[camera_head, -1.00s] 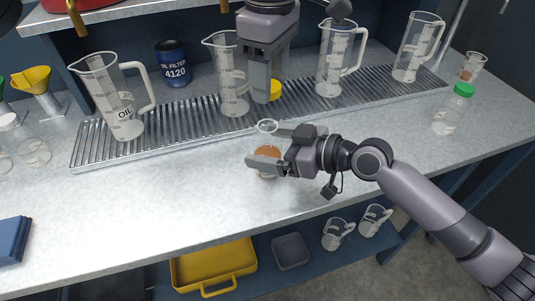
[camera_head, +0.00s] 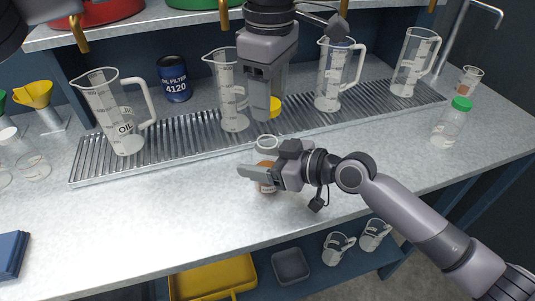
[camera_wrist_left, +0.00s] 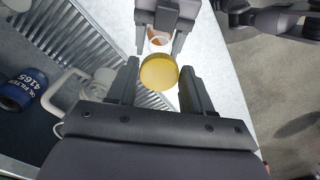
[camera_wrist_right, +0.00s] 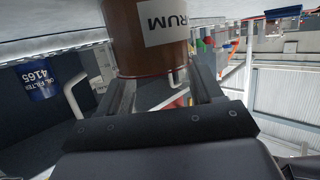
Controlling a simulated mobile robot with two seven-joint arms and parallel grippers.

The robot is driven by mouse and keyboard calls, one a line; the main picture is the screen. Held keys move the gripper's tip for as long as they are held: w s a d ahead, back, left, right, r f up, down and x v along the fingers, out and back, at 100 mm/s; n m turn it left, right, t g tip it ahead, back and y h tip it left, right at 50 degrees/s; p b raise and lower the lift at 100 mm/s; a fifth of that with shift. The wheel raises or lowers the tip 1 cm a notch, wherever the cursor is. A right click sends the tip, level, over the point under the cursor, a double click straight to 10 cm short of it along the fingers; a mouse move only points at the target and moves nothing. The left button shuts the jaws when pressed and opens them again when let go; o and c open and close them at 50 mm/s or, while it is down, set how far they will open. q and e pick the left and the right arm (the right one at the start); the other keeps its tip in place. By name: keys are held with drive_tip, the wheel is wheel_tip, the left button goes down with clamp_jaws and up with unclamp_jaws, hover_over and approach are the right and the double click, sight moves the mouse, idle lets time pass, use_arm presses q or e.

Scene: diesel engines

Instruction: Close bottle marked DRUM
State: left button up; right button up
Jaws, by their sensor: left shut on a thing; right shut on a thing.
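The clear bottle with brown contents (camera_head: 266,187) stands on the bench top, its open rim facing up. In the right wrist view the bottle (camera_wrist_right: 150,40) shows a white DRUM label, upside down. My right gripper (camera_head: 262,174) is shut on its body from the right; it also shows at the top of the left wrist view (camera_wrist_left: 160,25). My left gripper (camera_head: 265,113) points down, shut on a yellow cap (camera_head: 276,107), above and behind the bottle. In the left wrist view the cap (camera_wrist_left: 159,72) lies between the fingers, apart from the bottle and partly overlapping its view.
A metal drain grate (camera_head: 180,148) runs behind the bottle, carrying several clear jugs, one marked OIL (camera_head: 120,125). A blue oil filter (camera_head: 174,80) stands behind. A green-capped bottle (camera_head: 452,122) is at right. The front bench top (camera_head: 140,220) is clear.

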use_arm(q)
hover_over(269, 142)
drive_tip(key=shift+f, duration=2.35)
drive_tip(key=shift+f, duration=0.1)
drive_tip(key=shift+f, duration=0.8)
drive_tip(key=shift+f, duration=0.55)
drive_tip(key=shift+m, duration=1.6)
drive_tip(key=o, duration=1.1)
